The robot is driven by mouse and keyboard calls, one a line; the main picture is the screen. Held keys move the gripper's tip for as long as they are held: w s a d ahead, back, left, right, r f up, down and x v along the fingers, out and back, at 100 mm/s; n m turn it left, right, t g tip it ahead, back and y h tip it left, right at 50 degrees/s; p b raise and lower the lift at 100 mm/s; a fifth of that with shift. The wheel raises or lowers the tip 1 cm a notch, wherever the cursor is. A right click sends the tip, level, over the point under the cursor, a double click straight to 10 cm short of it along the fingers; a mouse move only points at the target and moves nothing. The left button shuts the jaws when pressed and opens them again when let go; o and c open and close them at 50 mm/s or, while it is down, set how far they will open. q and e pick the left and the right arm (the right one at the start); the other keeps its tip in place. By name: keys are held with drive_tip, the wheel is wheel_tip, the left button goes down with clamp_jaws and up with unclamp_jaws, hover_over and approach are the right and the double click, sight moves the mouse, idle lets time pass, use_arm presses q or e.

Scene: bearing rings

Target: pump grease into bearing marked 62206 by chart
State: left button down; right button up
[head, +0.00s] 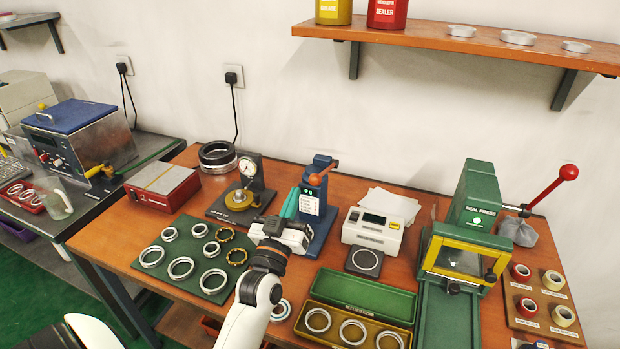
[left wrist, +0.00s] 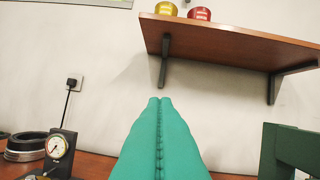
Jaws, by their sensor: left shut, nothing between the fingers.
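My left gripper (head: 290,204) has teal fingers, shut and empty, just left of the blue grease pump (head: 320,182). In the left wrist view the shut fingers (left wrist: 160,102) point toward the wall. The pump has an orange lever, a small lit display and a white printed card (head: 309,204), perhaps the chart, too small to read. Several bearing rings (head: 181,267) lie on a dark green mat (head: 205,287). Another ring (head: 281,309) lies beside my left forearm, partly hidden. No marking 62206 is legible. My right gripper is not in view.
A dial gauge stand (head: 247,180) is left of the pump, a white scale (head: 373,230) right of it. A green press (head: 470,225) stands right. A shelf (head: 450,41) overhangs the back.

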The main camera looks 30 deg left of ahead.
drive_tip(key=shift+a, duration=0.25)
use_arm(q)
drive_tip(key=p+x, duration=0.3)
drive_tip(key=x, duration=0.8)
drive_tip(key=shift+s+d+f, duration=0.1)
drive_tip(key=shift+d+f, duration=0.05)
drive_tip(key=shift+f, duration=0.55)
drive_tip(key=shift+s+d+f, duration=0.15)
drive_tip(key=shift+d+f, duration=0.05)
drive_tip(key=shift+f, duration=0.55)
drive_tip(key=shift+s+d+f, duration=0.1)
drive_tip(key=shift+d+f, duration=0.05)
drive_tip(key=shift+f, duration=0.55)
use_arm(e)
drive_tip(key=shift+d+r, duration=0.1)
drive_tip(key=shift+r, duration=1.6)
